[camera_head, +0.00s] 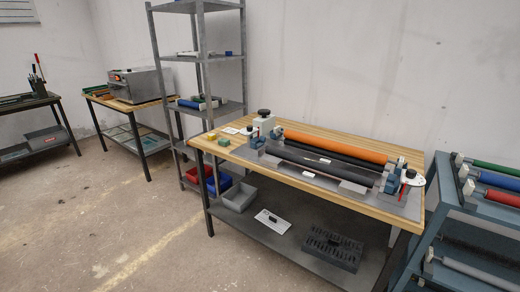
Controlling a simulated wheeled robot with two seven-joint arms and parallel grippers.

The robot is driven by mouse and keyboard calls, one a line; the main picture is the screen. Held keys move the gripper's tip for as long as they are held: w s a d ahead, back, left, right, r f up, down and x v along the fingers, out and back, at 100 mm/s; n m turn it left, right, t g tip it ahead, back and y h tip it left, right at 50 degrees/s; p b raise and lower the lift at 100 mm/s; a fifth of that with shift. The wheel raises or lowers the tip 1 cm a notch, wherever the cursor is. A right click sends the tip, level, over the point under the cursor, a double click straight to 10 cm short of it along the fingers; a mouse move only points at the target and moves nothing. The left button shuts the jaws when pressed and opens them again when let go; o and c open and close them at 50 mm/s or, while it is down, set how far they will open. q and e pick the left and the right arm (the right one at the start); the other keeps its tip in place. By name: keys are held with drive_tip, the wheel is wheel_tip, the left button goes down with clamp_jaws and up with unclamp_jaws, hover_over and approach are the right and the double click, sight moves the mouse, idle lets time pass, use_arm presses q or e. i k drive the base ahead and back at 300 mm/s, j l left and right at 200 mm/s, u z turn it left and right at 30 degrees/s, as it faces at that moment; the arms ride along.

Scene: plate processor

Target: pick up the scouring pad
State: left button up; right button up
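Two small blocks lie near the left corner of the wooden-topped table (262,166). One is yellow (212,135); the other looks green and yellow (224,142). The green one is likely the scouring pad, but they are too small to tell for sure. Neither of my grippers is in view.
The roller machine, with an orange roller (330,145) and dark rollers, fills most of the tabletop. A metal shelf unit (203,75) stands behind the table's left end. A rack of coloured rollers (462,230) stands at the right. The floor (130,230) front left is clear.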

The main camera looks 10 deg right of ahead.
sight(223, 142)
drive_tip(key=i+j+z, duration=0.1)
drive_tip(key=z, duration=0.35)
drive_tip(key=i+j+z, duration=0.1)
drive_tip(key=z, duration=0.35)
drive_tip(key=j+z, duration=0.25)
drive_tip(key=z, duration=0.25)
drive_tip(key=i, duration=0.05)
